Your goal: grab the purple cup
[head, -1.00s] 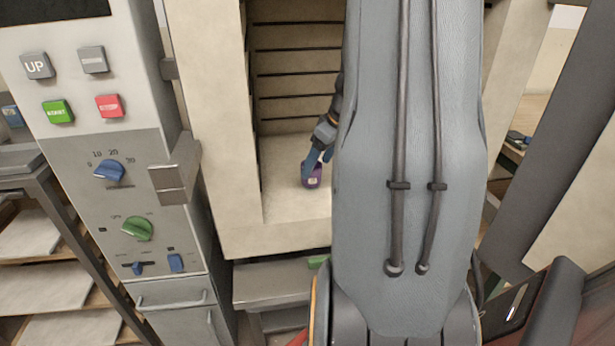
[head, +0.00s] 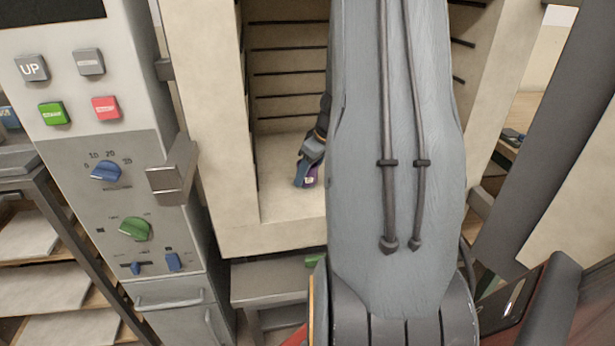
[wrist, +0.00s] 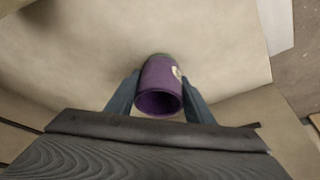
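The purple cup (head: 311,182) stands on the floor of the open kiln chamber (head: 287,208), partly covered by my gripper in the head view. In the wrist view the purple cup (wrist: 160,84) lies between my two blue-grey fingers, its open rim facing the camera and a pale label on its right side. My gripper (wrist: 160,88) has one finger on each side of the cup. The fingers look spread around it, and I cannot tell whether they touch it. In the head view my gripper (head: 303,172) reaches down at the cup from above.
The kiln's pale front wall (head: 207,130) and inner walls close in on the cup. A control panel (head: 120,160) with buttons and knobs stands at the left, beside a rack of pale shelves (head: 40,288). A grey step (head: 268,285) is below the opening.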

